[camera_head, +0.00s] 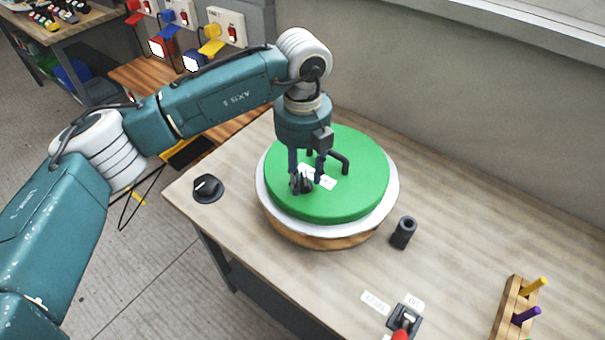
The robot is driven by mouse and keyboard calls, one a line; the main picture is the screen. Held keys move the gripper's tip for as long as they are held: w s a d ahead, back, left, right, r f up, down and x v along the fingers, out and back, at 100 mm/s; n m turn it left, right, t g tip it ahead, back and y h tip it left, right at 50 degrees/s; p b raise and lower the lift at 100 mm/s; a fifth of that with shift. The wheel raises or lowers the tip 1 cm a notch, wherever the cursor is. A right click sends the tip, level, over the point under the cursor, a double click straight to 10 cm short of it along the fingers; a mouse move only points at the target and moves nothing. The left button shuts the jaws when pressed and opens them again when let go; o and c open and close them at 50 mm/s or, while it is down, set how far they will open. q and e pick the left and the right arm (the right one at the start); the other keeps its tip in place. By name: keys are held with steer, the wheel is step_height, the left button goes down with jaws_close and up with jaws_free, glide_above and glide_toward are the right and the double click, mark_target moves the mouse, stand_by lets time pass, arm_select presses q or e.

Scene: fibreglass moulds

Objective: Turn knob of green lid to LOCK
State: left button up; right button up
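The round green lid (355,200) lies on a white-rimmed round mould with a wooden base (330,241) on the table. A dark handle (340,160) stands on the lid, partly behind my gripper. A white label (327,182) is on the lid beside the knob, its text too small to read. The small black knob (303,184) sits on the lid, partly covered by my fingers. My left gripper (306,184) points down from above with its fingers around the knob. Whether they press on it is hard to tell. My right gripper is not in view.
A black dial (208,188) is on the table's left part. A black hollow cylinder (404,232) stands right of the mould. A red-handled switch (403,325) with labels and a wooden peg rack (514,305) are at the front right. A wall runs behind.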

mark_target(303, 179)
arm_select(q)
step_height(303, 179, up, 12)
steer(key=shift+f, duration=0.2)
stand_by(0.5)
